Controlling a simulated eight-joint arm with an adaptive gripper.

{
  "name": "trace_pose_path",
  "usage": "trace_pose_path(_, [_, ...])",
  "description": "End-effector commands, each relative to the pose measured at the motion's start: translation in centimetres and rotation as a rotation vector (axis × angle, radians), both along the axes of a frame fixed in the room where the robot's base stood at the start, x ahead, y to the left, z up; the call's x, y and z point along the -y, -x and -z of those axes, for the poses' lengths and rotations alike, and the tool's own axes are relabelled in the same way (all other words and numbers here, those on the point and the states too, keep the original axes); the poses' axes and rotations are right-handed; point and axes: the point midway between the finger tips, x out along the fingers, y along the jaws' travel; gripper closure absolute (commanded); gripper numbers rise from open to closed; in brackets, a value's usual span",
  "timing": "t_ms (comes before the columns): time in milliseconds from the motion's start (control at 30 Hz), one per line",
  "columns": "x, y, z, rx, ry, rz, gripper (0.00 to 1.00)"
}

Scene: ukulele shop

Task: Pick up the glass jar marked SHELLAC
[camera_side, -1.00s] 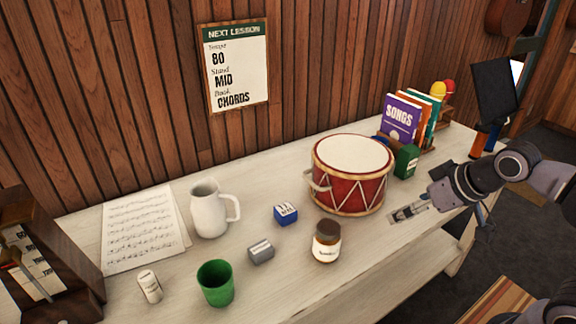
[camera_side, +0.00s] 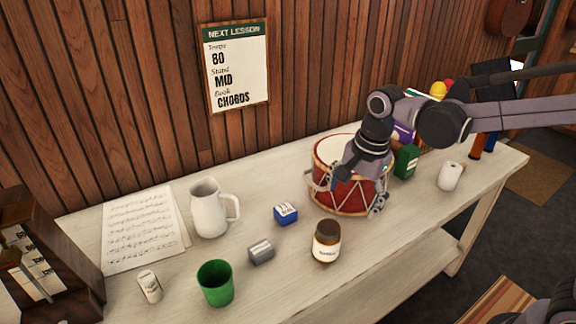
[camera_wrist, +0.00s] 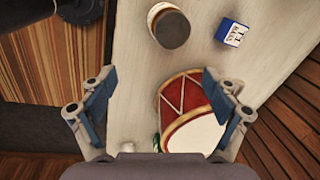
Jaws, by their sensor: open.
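A brown glass jar (camera_side: 326,243) with a dark lid and a white label stands upright near the table's front edge in the side view. Its label is too small to read surely. The wrist view shows the jar (camera_wrist: 168,27) from above, at the top centre. My gripper (camera_side: 346,194) is over the front of the red drum in the side view, behind and to the right of the jar. In the wrist view my gripper (camera_wrist: 160,111) has its fingers spread wide with nothing held, and the jar lies beyond the fingertips.
The red drum (camera_wrist: 187,98) is below my gripper. A blue box (camera_side: 286,214), grey block (camera_side: 261,251), green cup (camera_side: 215,283) and white mug (camera_side: 208,210) stand left of the jar. A green canister (camera_side: 405,161) and white roll (camera_side: 450,176) are at right. The front right tabletop is clear.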

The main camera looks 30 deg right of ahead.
Motion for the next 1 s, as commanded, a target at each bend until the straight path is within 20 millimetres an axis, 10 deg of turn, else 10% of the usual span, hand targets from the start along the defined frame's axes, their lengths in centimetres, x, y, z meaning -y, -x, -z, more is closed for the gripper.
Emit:
trace_pose_path(333, [-2.9, -2.8, 3.0, -0.149, -0.009, 0.414, 0.12])
trace_pose_path(1000, [-3.1, -3.0, 9.1, -0.156, -0.009, 0.448, 0.12])
